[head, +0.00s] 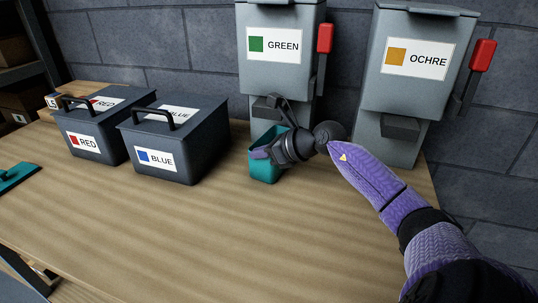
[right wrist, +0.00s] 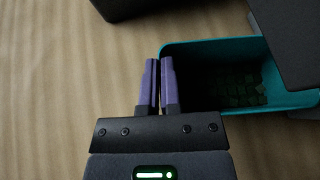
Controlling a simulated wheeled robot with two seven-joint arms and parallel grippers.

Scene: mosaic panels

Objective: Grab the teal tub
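The teal tub (head: 262,170) stands on the wooden bench below the chute of the GREEN dispenser. In the right wrist view the tub (right wrist: 240,47) is open at the top and holds many small dark green pieces. My right gripper (head: 262,152) is at the tub's rim. In the right wrist view its purple fingers (right wrist: 160,85) are nearly together, one on each side of the tub's left wall, and look shut on it. The gripper and arm hide part of the tub in the head view. My left gripper is not in view.
The GREEN dispenser (head: 278,70) and OCHRE dispenser (head: 415,85), with red-handled levers, stand against the block wall. Lidded RED (head: 100,145) and BLUE (head: 185,165) boxes stand left of the tub. A teal flat object (head: 15,177) lies at the far left. The front bench is clear.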

